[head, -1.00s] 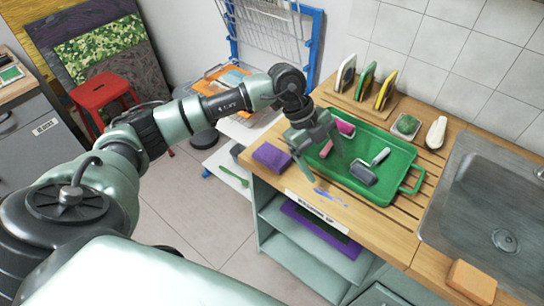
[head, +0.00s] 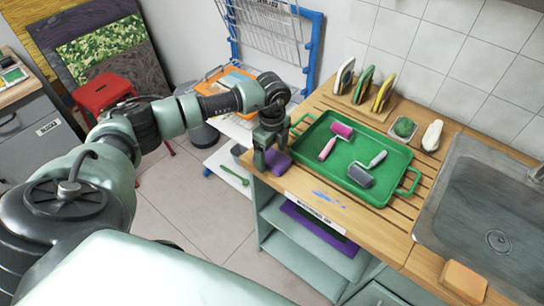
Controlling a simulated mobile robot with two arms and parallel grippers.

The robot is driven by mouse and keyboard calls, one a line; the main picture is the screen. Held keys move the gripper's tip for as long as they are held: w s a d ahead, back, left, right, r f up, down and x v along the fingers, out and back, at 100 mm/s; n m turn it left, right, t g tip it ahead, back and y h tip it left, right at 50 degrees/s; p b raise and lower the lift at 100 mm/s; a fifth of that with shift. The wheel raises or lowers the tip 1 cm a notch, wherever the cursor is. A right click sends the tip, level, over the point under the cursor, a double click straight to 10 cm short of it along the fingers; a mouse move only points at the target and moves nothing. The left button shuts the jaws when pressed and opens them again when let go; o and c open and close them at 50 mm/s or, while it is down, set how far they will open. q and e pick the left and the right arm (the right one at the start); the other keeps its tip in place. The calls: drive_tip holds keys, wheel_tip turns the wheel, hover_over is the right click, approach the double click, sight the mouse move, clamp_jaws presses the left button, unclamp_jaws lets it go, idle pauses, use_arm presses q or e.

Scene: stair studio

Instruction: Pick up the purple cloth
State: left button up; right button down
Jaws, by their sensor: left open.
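The purple cloth (head: 279,163) is a small folded block at the left end of the wooden counter, beside the green tray. My left gripper (head: 264,162) is open and points down at the cloth, covering its left part. I cannot tell whether the fingers touch the cloth or hang just above it. My right gripper is not in view.
The green tray (head: 388,199) holds a pink roller (head: 341,130) and a grey roller (head: 361,175). Several upright tools stand behind it. A metal sink (head: 470,205) and an orange sponge (head: 464,280) are at the right. A blue rack (head: 313,55) stands behind the arm.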

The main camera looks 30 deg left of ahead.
sight(272, 157)
use_arm(q)
drive_tip(key=c, duration=1.4)
wheel_tip(272, 157, up, 20)
drive_tip(key=b, duration=0.4)
drive_tip(key=o, duration=0.5)
drive_tip(key=shift+c, duration=0.2)
drive_tip(key=c, duration=0.3)
